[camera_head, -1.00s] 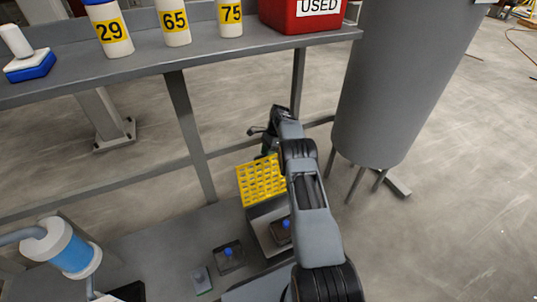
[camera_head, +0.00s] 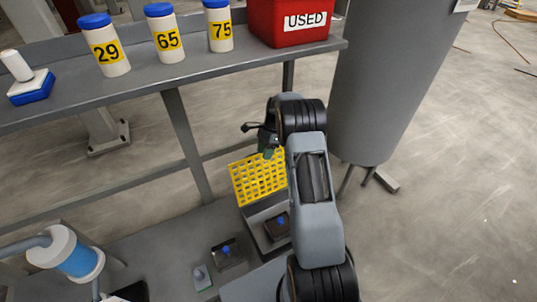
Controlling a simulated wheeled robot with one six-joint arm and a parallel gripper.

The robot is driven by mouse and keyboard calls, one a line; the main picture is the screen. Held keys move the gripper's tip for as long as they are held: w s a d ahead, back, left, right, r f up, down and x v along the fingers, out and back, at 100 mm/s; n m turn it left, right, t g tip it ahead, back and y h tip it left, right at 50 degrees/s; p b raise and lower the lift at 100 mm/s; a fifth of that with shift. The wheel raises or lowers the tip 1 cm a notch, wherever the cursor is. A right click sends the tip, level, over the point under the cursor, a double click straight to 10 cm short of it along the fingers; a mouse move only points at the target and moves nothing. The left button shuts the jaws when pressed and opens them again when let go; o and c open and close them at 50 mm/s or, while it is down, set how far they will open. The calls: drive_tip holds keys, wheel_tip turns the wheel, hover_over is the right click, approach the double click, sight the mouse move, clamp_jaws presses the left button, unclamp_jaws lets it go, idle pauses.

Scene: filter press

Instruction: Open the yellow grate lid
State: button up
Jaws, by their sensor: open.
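The yellow grate lid (camera_head: 257,178) stands raised and tilted at the back of a grey box (camera_head: 257,212) on the lower bench. The inside of the box shows in front of the lid, with a dark item with a blue knob (camera_head: 280,222) in it. My gripper (camera_head: 262,140) is behind the lid's upper edge, beside its right part, with one dark finger sticking out to the left. My arm hides the lid's right edge and most of the gripper. I cannot tell whether the gripper touches the lid.
A shelf (camera_head: 150,82) above holds white bottles marked 29, 65 and 75 and a red USED bin (camera_head: 290,22). A large grey cylinder (camera_head: 395,80) stands at the right. A blue-and-white cylinder (camera_head: 75,258) is at the lower left. The floor at right is open.

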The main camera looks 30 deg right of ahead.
drive_tip(key=s+a+r+p, duration=0.1)
drive_tip(key=s+r, duration=0.1)
drive_tip(key=s, duration=0.4)
drive_tip(key=shift+r+p, duration=0.3)
drive_tip(key=shift+r, duration=0.05)
drive_tip(key=shift+a, duration=0.1)
